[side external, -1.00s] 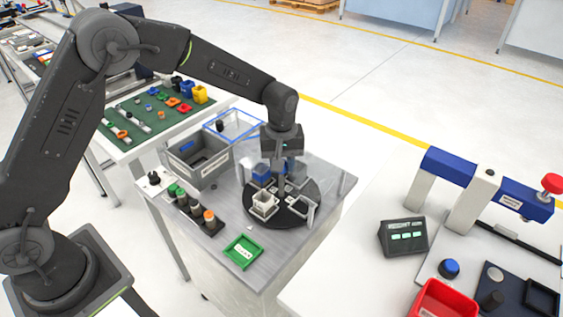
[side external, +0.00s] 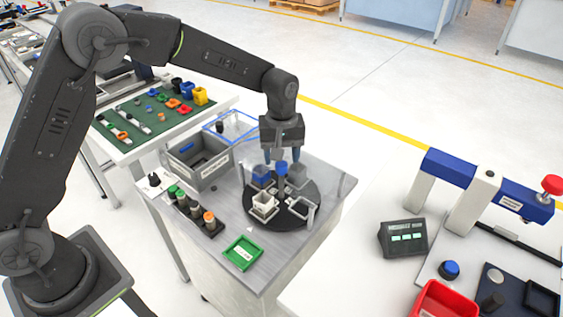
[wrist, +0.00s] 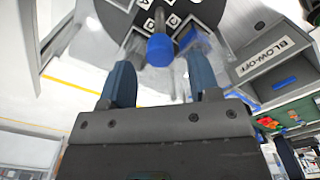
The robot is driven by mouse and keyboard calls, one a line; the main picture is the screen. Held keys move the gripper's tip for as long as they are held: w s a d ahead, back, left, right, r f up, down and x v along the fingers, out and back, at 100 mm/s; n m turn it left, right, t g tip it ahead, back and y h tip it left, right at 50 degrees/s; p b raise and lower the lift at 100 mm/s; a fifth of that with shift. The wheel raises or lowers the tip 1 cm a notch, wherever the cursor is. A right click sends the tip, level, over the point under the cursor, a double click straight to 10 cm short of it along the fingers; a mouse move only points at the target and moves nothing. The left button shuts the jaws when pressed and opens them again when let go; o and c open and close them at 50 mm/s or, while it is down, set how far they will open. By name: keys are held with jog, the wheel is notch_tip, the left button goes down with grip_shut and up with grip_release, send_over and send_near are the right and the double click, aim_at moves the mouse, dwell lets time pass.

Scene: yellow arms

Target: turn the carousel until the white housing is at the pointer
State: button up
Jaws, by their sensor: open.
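The carousel is a dark round disc (side external: 290,222) on the grey table. The white housing (side external: 264,207) stands upright at its front left. A small pale mark (side external: 250,229), probably the pointer, lies just off the disc's edge near that housing. A blue-topped knob (side external: 282,168) rises from the disc's centre; its blue cap also shows in the wrist view (wrist: 160,49). My gripper (side external: 282,157) is open above the knob, fingers apart. In the wrist view the open fingers (wrist: 161,82) stand on either side below the cap, with nothing between their tips.
A blue housing (side external: 260,178) and a pale square frame (side external: 303,208) are also on the disc. A grey bin (side external: 200,164), a rack of coloured-topped parts (side external: 198,217) and a green tray (side external: 242,252) stand around it. Space above the table's front right is clear.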

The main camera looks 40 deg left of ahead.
notch_tip(320, 180, up, 11)
jog(key=shift+f, duration=0.15)
dwell(0.4)
